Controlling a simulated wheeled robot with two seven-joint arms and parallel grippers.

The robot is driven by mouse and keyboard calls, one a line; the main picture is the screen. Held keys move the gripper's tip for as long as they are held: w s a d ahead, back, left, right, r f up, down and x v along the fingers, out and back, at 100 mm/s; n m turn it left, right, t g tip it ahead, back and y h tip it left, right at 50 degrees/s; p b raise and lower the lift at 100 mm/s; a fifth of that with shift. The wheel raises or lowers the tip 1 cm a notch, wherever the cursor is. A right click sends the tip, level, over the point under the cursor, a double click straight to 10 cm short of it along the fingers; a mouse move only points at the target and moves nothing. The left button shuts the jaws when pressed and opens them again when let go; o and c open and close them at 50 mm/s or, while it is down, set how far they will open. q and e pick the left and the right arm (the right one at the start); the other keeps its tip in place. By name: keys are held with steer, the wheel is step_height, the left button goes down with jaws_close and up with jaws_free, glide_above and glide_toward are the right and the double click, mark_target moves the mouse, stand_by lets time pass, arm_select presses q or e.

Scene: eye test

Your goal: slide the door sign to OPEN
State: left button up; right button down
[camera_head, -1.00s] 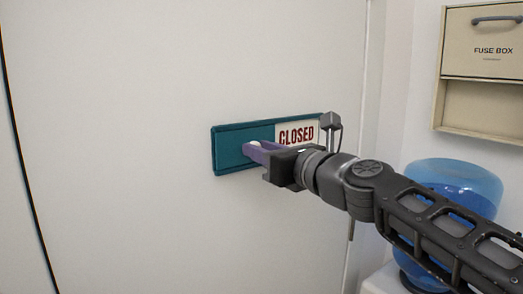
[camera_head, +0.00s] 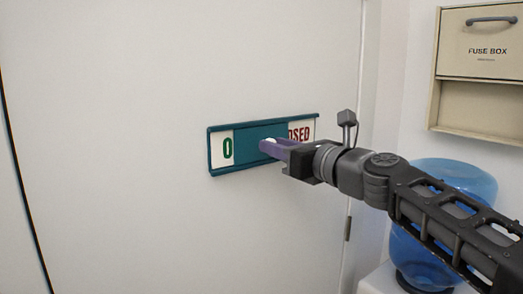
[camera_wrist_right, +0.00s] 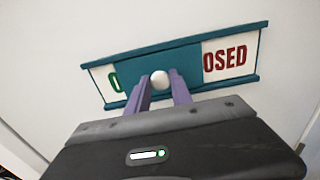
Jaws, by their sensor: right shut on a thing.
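The door sign (camera_head: 240,137) is a teal frame on the pale door, with a teal sliding cover between two white ends. A green "O" shows at its left end and red letters "OSED" show at its right end. In the right wrist view the sign (camera_wrist_right: 178,58) shows the same letters. My right gripper (camera_head: 270,147) has purple fingers, shut on the white round knob (camera_wrist_right: 160,79) of the cover. The knob is near the middle of the sign. The cover hides the rest of both words. My left gripper is not in view.
A cream fuse box (camera_head: 485,45) hangs on the wall at the right. A blue water bottle (camera_head: 463,180) stands below it, partly behind my right arm. The door (camera_head: 150,60) around the sign is bare.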

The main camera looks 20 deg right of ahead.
steer(key=w+d, duration=0.1)
steer(key=d, duration=0.1)
steer(key=w+d, duration=0.1)
steer(key=d, duration=0.2)
steer(key=w+d+p, duration=0.1)
steer(key=d, duration=0.2)
steer(key=shift+w+d, duration=0.2)
steer(key=shift+d, duration=0.05)
steer(key=shift+w+d, duration=0.1)
steer(key=shift+d, duration=0.35)
steer(key=shift+r, duration=0.1)
steer(key=c, duration=1.2)
jaws_free()
steer(key=shift+w+d, duration=0.1)
steer(key=shift+c, duration=0.2)
steer(key=shift+o, duration=0.4)
